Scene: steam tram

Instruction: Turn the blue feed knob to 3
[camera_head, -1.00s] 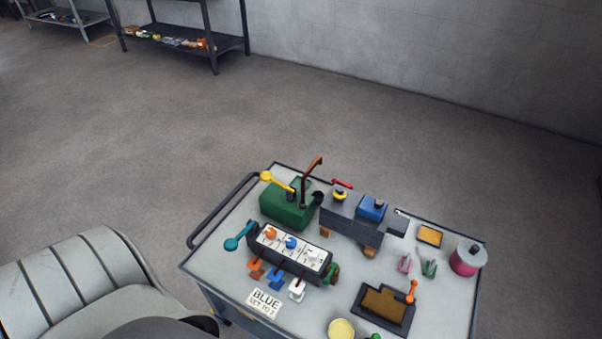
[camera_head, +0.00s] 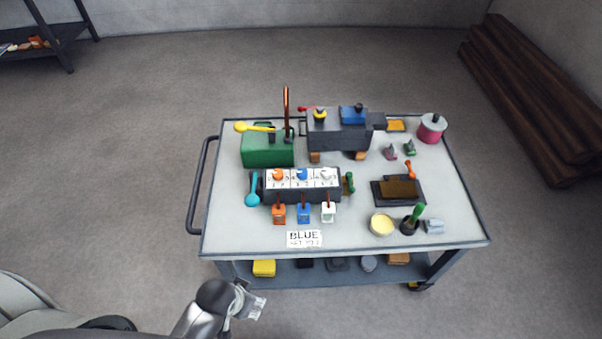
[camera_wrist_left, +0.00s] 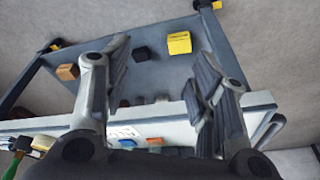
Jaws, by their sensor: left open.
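The blue feed knob (camera_head: 302,174) sits in the middle of a dark box with a white top plate (camera_head: 314,183), between an orange knob (camera_head: 278,175) and a white knob (camera_head: 326,174). The knob's setting is too small to read. A card (camera_head: 304,239) in front of the box reads BLUE, with a smaller line below. My left gripper (camera_head: 254,306) is low in front of the cart, well apart from the knob. In the left wrist view its fingers (camera_wrist_left: 160,85) are spread and empty, with the cart beyond. My right gripper is not in view.
The cart top (camera_head: 230,222) also holds a green block (camera_head: 268,150), a dark engine-like body (camera_head: 338,133), a teal lever (camera_head: 253,192) beside the knob box and a cream bowl (camera_head: 382,224). Orange, blue and white tags stand before the box. A handle rail (camera_head: 200,185) is at left.

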